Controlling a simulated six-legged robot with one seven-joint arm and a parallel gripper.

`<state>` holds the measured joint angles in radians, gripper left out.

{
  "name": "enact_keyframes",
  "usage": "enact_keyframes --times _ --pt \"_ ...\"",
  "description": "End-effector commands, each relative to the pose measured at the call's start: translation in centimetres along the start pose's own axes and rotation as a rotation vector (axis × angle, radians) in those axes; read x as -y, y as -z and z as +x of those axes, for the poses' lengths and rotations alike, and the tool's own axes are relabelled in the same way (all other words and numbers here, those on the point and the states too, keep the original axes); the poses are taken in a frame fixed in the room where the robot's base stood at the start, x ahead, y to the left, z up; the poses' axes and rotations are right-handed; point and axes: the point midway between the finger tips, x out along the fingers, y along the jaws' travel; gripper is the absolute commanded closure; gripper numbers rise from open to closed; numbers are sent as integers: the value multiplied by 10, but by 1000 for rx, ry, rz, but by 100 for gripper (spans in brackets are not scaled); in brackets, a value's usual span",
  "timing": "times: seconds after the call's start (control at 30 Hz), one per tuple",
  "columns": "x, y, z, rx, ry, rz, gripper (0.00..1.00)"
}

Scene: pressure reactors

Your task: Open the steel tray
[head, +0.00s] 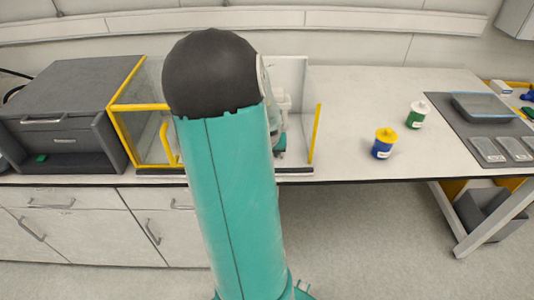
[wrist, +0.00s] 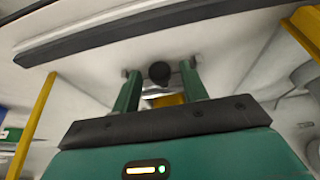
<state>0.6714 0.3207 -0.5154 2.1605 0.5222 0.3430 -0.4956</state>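I cannot tell for certain which thing is the steel tray. A flat grey tray-like box with a bluish top (head: 483,107) lies on a dark mat at the far right. A dark grey cabinet (head: 75,85) with bar handles stands at the left. My arm hides the middle of the yellow-edged clear enclosure (head: 140,107). My gripper (wrist: 159,71) is at this enclosure, its two green fingers apart. A round black knob (wrist: 159,73) shows between the fingertips; I see no contact. In the head view my arm hides the fingers.
A blue jar with a yellow lid (head: 383,146) and a green jar with a white lid (head: 417,115) stand on the bench (head: 345,100). Small grey plates (head: 488,150) lie on the mat. The bench between enclosure and jars is clear. Yellow posts (wrist: 37,120) flank my gripper.

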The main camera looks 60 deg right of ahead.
Motion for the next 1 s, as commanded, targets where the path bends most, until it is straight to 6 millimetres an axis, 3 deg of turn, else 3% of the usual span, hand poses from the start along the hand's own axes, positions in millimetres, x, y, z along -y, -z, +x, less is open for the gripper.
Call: enact_keyframes --times 0.27,0.43,1.0 --pt "0 -1 -1 1 0 0 55" --pt "2 -1 -12 -2 3 -3 55" --pt "1 -1 -107 -3 5 -2 55"
